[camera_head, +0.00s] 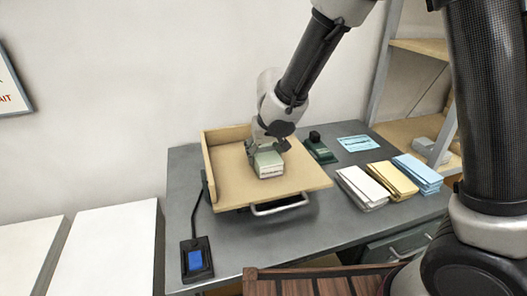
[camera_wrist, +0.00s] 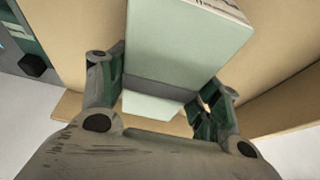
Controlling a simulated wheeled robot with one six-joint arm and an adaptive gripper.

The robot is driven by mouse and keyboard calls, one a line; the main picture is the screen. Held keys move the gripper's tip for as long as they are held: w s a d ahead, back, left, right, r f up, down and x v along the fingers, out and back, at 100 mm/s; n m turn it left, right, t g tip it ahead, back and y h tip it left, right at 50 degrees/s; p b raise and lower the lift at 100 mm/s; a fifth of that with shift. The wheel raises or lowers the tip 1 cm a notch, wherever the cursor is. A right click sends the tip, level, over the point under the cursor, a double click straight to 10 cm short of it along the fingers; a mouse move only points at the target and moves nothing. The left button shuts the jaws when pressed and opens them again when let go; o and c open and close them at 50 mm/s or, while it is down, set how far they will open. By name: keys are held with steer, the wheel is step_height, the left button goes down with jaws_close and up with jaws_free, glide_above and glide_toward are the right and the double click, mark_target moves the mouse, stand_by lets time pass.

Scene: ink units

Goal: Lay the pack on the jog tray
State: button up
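The pack (camera_head: 267,164) is a pale green block with a whitish layered side and a grey band. It is over the floor of the wooden jog tray (camera_head: 303,176), between the tray's raised walls. My gripper (camera_head: 265,144) comes down on it from above. In the wrist view the pack (camera_wrist: 185,45) lies between my two fingers (camera_wrist: 160,92), which sit close against its sides near the band, so the gripper looks shut on it. Whether the pack's underside touches the tray floor is hidden.
White, yellow (camera_head: 391,179) and blue (camera_head: 418,173) paper stacks lie right of the tray. A dark green device (camera_head: 319,151) and a blue sheet (camera_head: 358,142) are behind them. A metal handle (camera_head: 280,205) juts from the tray's front.

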steer(key=o, duration=0.4)
steer(key=shift+c, duration=0.2)
steer(key=shift+r, duration=0.15)
steer(key=shift+r, duration=0.25)
steer(key=v, duration=1.1)
steer(key=shift+s+r, duration=0.25)
steer(key=shift+s, duration=0.05)
steer(key=s+d+r+m+h, duration=0.1)
steer(key=s+d+r, duration=0.15)
steer(key=d, duration=0.75)
steer(key=s+d+r+m, duration=0.1)
steer(key=d+r, duration=0.3)
steer(key=d, duration=0.7)
steer(key=s+d+r+m, duration=0.1)
steer(key=s+d, duration=1.1)
steer(key=s, duration=0.4)
steer(key=shift+d, duration=0.4)
